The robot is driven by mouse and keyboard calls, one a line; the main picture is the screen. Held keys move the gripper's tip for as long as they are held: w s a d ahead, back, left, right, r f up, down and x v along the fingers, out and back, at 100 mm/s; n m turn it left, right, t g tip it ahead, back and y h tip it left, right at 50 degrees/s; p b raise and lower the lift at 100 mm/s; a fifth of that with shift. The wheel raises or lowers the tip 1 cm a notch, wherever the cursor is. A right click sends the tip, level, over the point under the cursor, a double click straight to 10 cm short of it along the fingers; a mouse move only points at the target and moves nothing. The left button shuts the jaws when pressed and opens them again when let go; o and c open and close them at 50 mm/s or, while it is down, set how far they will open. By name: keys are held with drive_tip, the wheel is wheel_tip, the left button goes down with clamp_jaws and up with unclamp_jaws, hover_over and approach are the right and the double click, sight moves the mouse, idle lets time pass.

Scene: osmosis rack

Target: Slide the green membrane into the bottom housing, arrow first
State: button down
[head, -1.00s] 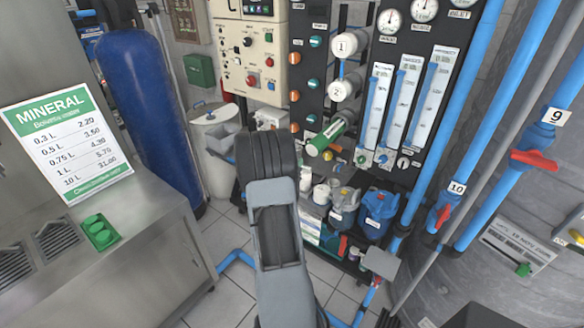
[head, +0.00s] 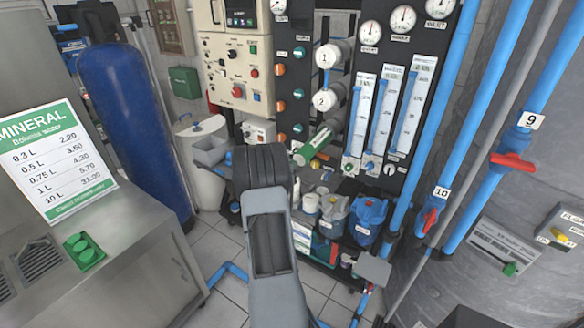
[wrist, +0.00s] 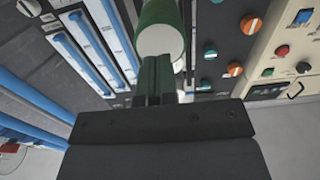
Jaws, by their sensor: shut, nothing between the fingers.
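The green membrane (head: 318,143) with a white end sticks out at the rack below the white housings marked 1 (head: 329,55) and 2 (head: 325,99). No arrow is readable. In the wrist view, the green membrane (wrist: 160,12) has its round white end facing my gripper (wrist: 160,62). The fingers are shut and empty, right at that end. I cannot tell whether they touch it. In the head view my arm hides the gripper.
Flow meters (head: 378,115) and gauges stand right of the housings. Blue pipes (head: 480,130) with red valves run down the right side. A steel counter (head: 130,240) and blue tank (head: 130,110) are at the left.

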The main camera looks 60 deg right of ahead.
drive_tip(key=shift+d, duration=0.1)
drive_tip(key=shift+d+b, duration=1.45)
drive_tip(key=shift+d, duration=4.05)
drive_tip(key=shift+s+d+p, duration=0.1)
drive_tip(key=shift+d+p, duration=0.25)
drive_tip(key=shift+d, duration=4)
drive_tip(key=shift+a+b, duration=0.3)
drive_tip(key=shift+a, duration=0.3)
drive_tip(key=shift+a+b, duration=0.75)
drive_tip(key=shift+a, duration=2.7)
